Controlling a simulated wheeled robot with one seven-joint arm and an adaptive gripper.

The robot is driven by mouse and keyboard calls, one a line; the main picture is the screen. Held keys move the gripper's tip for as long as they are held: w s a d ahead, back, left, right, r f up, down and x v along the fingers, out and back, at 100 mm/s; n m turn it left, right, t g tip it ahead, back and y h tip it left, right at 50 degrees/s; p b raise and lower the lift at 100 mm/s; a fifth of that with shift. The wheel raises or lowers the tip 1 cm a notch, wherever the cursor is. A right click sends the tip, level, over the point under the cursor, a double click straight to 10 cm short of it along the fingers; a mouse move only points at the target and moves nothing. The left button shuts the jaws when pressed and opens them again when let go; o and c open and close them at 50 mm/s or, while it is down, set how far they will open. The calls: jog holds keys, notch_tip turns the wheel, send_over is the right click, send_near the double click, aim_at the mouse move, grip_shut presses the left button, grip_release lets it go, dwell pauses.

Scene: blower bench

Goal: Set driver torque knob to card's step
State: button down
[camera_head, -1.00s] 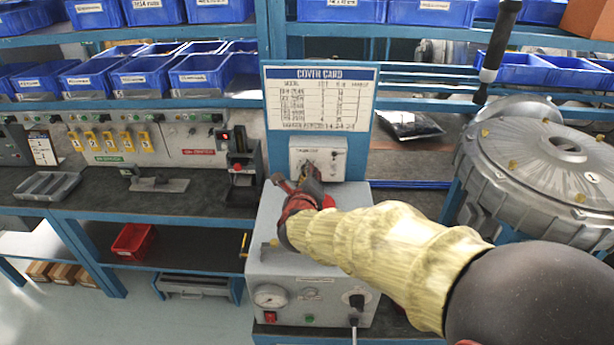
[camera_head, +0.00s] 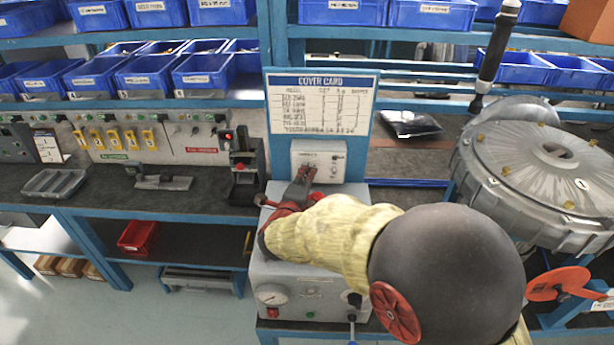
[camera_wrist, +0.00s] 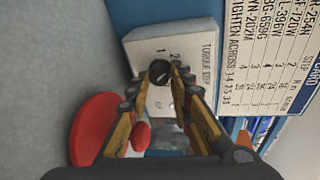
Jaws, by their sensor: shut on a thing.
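The cover card (camera_head: 321,103) is a white printed sheet with a blue header, upright on a blue panel behind the bench; part of it also shows in the wrist view (camera_wrist: 265,50). Below it is a white box (camera_head: 333,163), marked "TORQUE STEP" in the wrist view (camera_wrist: 200,50), with the numerals 1 and 2 visible. Its dark round torque knob (camera_wrist: 159,72) sits between the fingertips of my gripper (camera_wrist: 161,80), which is shut on it. In the head view my gripper (camera_head: 306,178) reaches the box front and hides the knob. The knob's exact setting is hard to read.
A grey box with a gauge (camera_head: 270,294) stands below my arm. A red round part (camera_wrist: 95,128) is close to the left finger. A large grey blower housing (camera_head: 540,170) stands at right. Blue bins (camera_head: 204,75) line the shelves. A black-handled tool (camera_head: 495,55) hangs at upper right.

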jog(key=shift+f+n, duration=0.1)
jog(key=shift+n, duration=0.2)
dwell(0.4)
jog(key=c, duration=1.7)
grip_release()
jog(key=shift+o, duration=0.6)
jog(key=shift+s, duration=0.1)
jog(key=v, duration=1.2)
jog(key=shift+a, duration=0.15)
